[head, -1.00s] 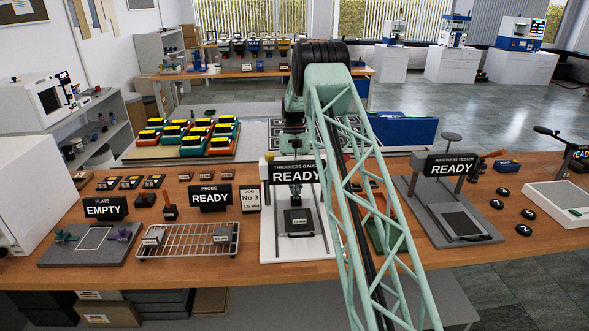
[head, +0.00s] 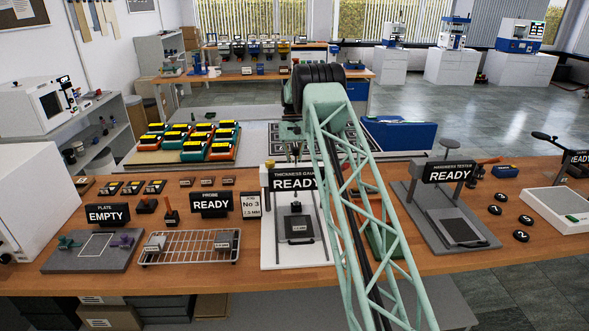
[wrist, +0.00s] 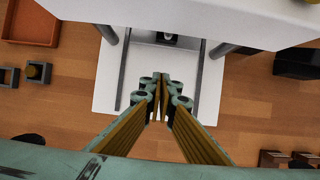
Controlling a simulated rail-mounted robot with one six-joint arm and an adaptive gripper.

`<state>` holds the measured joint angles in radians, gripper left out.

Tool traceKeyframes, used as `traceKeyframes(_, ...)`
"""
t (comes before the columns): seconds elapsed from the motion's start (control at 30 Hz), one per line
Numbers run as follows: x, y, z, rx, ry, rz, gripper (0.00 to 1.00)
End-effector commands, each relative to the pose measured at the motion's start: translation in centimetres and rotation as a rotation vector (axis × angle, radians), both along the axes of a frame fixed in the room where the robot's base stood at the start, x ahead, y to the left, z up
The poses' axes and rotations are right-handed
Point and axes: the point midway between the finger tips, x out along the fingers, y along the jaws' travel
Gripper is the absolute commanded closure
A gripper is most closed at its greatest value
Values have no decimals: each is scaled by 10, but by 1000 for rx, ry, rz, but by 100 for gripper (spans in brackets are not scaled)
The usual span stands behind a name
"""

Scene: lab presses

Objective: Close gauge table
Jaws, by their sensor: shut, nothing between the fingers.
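The thickness gauge (head: 268,255) stands on the bench with a white base, two upright posts and a sign reading READY. Its dark gauge table (head: 299,240) sits low on the base between the posts, with a small labelled piece on it. In the wrist view the gauge's white base (wrist: 108,90), its rails and its pale upper part show from above. My gripper (wrist: 161,80) is shut and empty, over the base.
The probe rack (head: 190,258) and the plate fixture (head: 92,262) stand left of the gauge. The hardness tester (head: 420,210) stands to the right. A card reading No 3 (head: 250,206) is close to the gauge's left side.

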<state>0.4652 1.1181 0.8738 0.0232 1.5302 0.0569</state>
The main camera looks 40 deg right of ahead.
Motion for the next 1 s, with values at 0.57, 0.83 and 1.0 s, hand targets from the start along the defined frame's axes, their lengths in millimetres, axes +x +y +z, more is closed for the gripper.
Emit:
traceKeyframes(0.57,12,-7,35,0,0,0,100)
traceKeyframes(0.83,12,-7,36,0,0,0,95)
traceKeyframes(1.0,9,-17,42,-5,-9,-8,81)
